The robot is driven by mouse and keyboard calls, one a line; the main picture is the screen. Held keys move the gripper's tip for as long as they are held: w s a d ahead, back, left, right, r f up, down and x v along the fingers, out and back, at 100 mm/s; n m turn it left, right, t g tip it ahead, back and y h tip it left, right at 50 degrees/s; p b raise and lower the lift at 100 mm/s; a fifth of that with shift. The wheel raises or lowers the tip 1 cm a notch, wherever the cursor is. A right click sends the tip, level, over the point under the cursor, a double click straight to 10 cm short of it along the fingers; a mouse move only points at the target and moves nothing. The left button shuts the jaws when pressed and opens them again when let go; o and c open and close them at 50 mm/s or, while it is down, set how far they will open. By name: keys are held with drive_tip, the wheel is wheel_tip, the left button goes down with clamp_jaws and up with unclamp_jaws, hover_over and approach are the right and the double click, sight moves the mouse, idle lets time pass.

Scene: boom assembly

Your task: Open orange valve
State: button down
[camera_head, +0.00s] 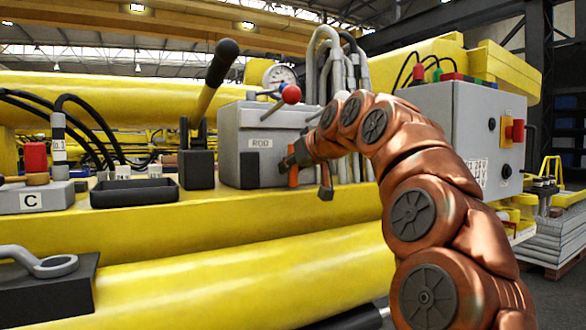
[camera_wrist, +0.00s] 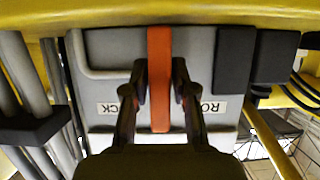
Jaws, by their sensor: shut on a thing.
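The orange valve (camera_head: 292,177) shows as a small orange strip on the front of the grey box labelled ROD (camera_head: 262,118), largely hidden by my gripper. In the wrist view the orange valve handle (camera_wrist: 160,105) is a long, straight bar running top to bottom in the picture, in front of the grey box face. My gripper (camera_head: 307,172) is at the box front. In the wrist view its two dark fingers (camera_wrist: 159,82) stand on either side of the handle, shut on it. The valve's pivot is not clearly visible.
A pressure gauge (camera_head: 279,77) and grey hoses (camera_head: 327,55) stand behind. A black tray (camera_head: 134,192) lies left on the yellow beam (camera_head: 200,235). A grey control cabinet (camera_head: 460,125) stands right.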

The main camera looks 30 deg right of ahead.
drive_tip(key=c, duration=1)
unclamp_jaws()
drive_tip(key=shift+c, duration=0.2)
drive_tip(key=shift+s, duration=0.1)
drive_tip(key=v, duration=1.2)
